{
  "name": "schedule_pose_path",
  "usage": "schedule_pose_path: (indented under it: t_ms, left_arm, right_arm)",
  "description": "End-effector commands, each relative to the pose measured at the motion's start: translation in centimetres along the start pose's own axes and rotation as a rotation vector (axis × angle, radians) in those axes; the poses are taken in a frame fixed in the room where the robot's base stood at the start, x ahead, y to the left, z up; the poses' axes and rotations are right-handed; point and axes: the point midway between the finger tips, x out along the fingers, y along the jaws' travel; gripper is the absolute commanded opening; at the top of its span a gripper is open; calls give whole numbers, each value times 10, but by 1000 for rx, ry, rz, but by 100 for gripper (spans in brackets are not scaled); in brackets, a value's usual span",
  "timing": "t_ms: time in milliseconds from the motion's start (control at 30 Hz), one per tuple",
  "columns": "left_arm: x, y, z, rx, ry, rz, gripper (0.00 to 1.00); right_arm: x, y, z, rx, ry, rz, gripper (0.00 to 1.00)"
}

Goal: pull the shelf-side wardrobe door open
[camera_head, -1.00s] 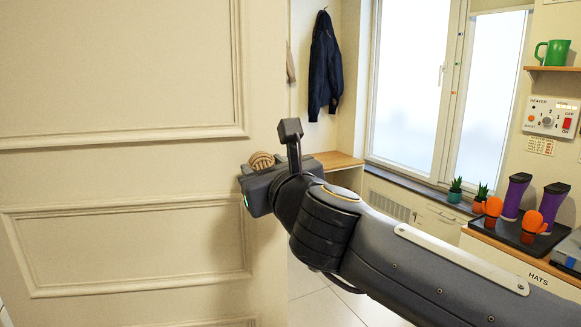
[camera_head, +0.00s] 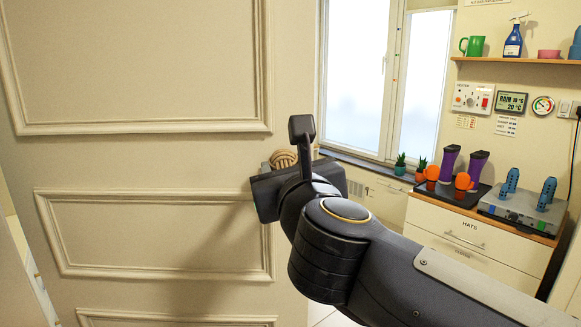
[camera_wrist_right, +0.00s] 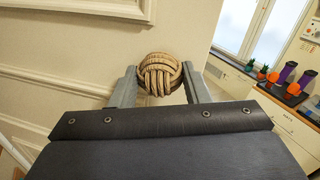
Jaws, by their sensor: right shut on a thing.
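The cream panelled wardrobe door (camera_head: 140,160) fills the left of the head view. Its knob, a round woven rope knot (camera_head: 284,159), sits near the door's right edge. In the right wrist view the rope knob (camera_wrist_right: 160,74) lies between the two grey fingers of my right gripper (camera_wrist_right: 161,88), which is shut on it. In the head view my right gripper (camera_head: 281,168) hides part of the knob, and its fingers are mostly hidden. My left gripper is not in view.
Past the door's right edge are a window (camera_head: 375,85) and a drawer unit labelled HATS (camera_head: 450,222), with a boot tray (camera_head: 450,193) on top. A wall shelf (camera_head: 515,60) holds a green mug (camera_head: 472,46) and a blue spray bottle (camera_head: 513,42). A narrow gap shows at the door's left.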

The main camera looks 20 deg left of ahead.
Motion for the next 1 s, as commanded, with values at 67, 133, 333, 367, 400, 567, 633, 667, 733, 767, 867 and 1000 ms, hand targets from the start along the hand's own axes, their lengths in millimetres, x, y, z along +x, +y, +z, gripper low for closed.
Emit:
schedule_pose_path:
  t_ms: [67,133,333,367,400,567,633,667,733,767,867,1000]
  left_arm:
    - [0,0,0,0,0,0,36]
    - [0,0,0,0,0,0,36]
    - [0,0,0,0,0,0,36]
    - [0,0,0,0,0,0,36]
    - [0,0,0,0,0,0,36]
    - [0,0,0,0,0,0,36]
    - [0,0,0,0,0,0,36]
    - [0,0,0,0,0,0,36]
    - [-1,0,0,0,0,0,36]
    - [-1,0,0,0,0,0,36]
    - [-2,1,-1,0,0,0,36]
    - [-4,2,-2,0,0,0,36]
  right_arm:
    - [0,0,0,0,0,0,1]
    - [0,0,0,0,0,0,1]
    - [0,0,0,0,0,0,58]
    - [0,0,0,0,0,0,62]
    - [0,0,0,0,0,0,63]
    - [0,0,0,0,0,1,63]
    - [0,0,0,0,0,1,63]
    - [-1,0,0,0,0,1,63]
    - [-6,0,1,0,-2,0,63]
    - [-10,-1,2,0,-2,0,63]
    - [-26,-1,1,-2,-2,0,63]
    - [-51,-1,2,-2,-3,0,63]
